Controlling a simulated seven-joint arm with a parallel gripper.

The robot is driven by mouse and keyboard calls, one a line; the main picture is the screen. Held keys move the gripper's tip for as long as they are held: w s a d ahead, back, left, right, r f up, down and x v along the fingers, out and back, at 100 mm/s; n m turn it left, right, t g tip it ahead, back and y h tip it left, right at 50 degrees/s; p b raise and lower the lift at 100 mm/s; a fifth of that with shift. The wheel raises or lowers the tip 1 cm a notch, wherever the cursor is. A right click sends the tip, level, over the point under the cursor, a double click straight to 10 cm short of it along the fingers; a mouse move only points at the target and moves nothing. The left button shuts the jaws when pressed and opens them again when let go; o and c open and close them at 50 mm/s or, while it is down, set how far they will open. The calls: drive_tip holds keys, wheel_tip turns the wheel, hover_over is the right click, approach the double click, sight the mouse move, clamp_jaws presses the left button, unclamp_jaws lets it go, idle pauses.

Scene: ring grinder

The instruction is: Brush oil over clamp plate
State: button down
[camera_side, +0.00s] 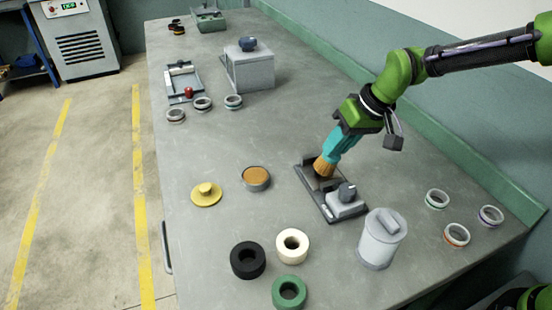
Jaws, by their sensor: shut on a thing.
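My gripper (352,121) is shut on the teal handle of a brush (342,140), which is tilted with its bristles down. The tan bristles (323,167) are at the dark clamp plate (310,187), near its far end; I cannot tell whether they press on it. A grey block with a dark knob (346,198) sits on the plate's near end. An open round tin of amber oil (256,178) stands to the left, with its yellow lid (206,193) lying beside it.
A grey lidded canister (382,240) stands close at the plate's right. Black (248,260), cream (292,246) and green (289,292) rings lie in front. Several metal rings lie at the right and farther back, near a grey box (248,70). The bench middle is clear.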

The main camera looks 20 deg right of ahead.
drive_tip(key=shift+a, duration=1.95)
drive_tip(key=shift+d, duration=3.45)
drive_tip(key=shift+s+f, duration=0.1)
drive_tip(key=shift+s, duration=0.15)
drive_tip(key=shift+s+a, duration=0.2)
drive_tip(key=shift+a, duration=3.7)
drive_tip(key=shift+d, duration=3.95)
wheel_tip(320, 180, up, 8)
drive_tip(key=shift+a, duration=0.1)
